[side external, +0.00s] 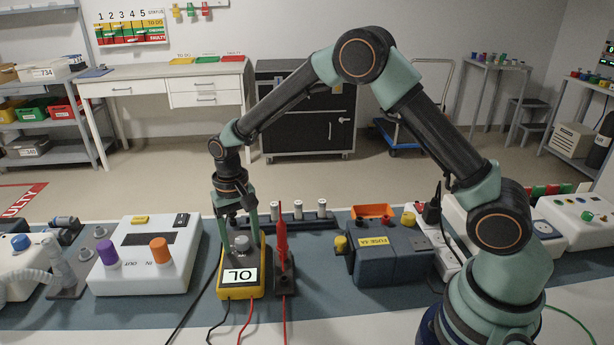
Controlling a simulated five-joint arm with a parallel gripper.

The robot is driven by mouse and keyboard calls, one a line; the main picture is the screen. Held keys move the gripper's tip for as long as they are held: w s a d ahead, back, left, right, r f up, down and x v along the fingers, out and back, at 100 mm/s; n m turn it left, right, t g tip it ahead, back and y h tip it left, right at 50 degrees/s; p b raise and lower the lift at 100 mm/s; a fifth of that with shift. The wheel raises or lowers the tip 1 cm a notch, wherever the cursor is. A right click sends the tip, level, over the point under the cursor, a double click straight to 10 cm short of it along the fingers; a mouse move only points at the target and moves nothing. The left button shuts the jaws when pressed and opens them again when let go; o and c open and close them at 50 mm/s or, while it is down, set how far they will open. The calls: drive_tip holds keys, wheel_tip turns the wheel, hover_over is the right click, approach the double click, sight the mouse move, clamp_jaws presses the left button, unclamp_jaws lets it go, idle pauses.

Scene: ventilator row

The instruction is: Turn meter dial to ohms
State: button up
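The meter (254,292) is yellow and dark grey and lies on the blue-grey bench mat. Its lit display (239,276) reads "OL". The round grey meter dial (241,243) sits just behind the display; its pointer setting is too small to read. My gripper (239,233) points down over the meter. Its two green fingers are apart, one to the left and one to the right of the dial. I cannot tell whether either finger touches it.
A red probe (282,235) stands upright in a dark holder close to the meter's right. A white unit (145,262) with purple and orange knobs is at left. A dark fuse box (392,254) is at right. Leads cross the front edge.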

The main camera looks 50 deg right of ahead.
sight(240, 240)
drive_tip(key=shift+w+r, duration=0.1)
wheel_tip(240, 240, up, 12)
idle(0.5)
drive_tip(key=shift+w, duration=0.1)
drive_tip(key=s+d+r+n+t, duration=0.25)
drive_tip(key=s+d+r, duration=0.25)
drive_tip(key=s+r, duration=0.3)
drive_tip(key=s+d+n+t, duration=0.1)
drive_tip(key=s+d+t, duration=0.2)
drive_tip(key=s, duration=0.7)
drive_tip(key=shift+s+d+n, duration=0.3)
drive_tip(key=shift+d+n, duration=0.05)
drive_tip(key=shift+d, duration=0.05)
